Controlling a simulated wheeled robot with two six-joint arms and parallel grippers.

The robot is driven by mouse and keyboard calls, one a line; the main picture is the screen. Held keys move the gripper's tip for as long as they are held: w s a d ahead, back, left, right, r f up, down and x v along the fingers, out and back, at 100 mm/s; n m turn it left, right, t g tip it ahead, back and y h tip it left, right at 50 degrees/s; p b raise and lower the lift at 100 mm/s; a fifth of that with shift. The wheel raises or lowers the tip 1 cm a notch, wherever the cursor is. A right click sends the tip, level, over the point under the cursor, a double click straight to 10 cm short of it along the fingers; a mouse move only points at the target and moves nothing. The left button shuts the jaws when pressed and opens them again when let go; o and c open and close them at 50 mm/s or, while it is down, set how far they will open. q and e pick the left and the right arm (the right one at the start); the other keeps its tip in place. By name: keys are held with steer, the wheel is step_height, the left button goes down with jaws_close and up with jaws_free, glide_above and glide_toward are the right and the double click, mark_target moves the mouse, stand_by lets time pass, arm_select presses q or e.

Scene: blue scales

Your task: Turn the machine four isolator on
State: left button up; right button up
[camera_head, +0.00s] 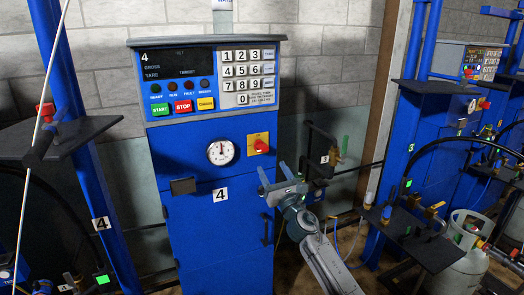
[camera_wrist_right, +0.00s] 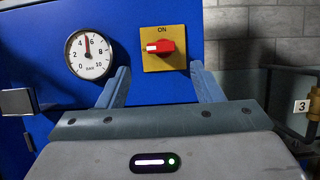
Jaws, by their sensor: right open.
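The machine four isolator (camera_head: 259,145) is a red rotary knob on a yellow plate, on the upper right front of the blue cabinet marked 4. In the right wrist view the knob (camera_wrist_right: 165,47) lies about horizontal, with a white mark at its left end and "ON" printed above it. My right gripper (camera_head: 274,173) is open and empty, below and a little right of the isolator in the head view. In the right wrist view its two fingers (camera_wrist_right: 160,72) point toward the panel, one on each side below the knob, apart from it. My left gripper is out of view.
A round pressure gauge (camera_head: 221,152) sits left of the isolator. The keypad panel (camera_head: 207,80) is above, with a black latch (camera_head: 183,186) below left. A black bracket (camera_head: 320,158) stands right of the cabinet. Another blue machine (camera_head: 425,125) and a gas cylinder (camera_head: 462,265) stand further right.

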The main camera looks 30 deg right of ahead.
mark_target(262, 151)
steer(key=x, duration=0.8)
steer(key=shift+w+f, duration=0.1)
steer(key=shift+w, duration=0.4)
steer(key=shift+w+d, duration=0.15)
steer(key=shift+w, duration=0.35)
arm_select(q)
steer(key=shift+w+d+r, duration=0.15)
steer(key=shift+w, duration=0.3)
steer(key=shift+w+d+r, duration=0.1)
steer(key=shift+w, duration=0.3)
arm_select(e)
steer(key=shift+r, duration=0.25)
steer(key=c, duration=1)
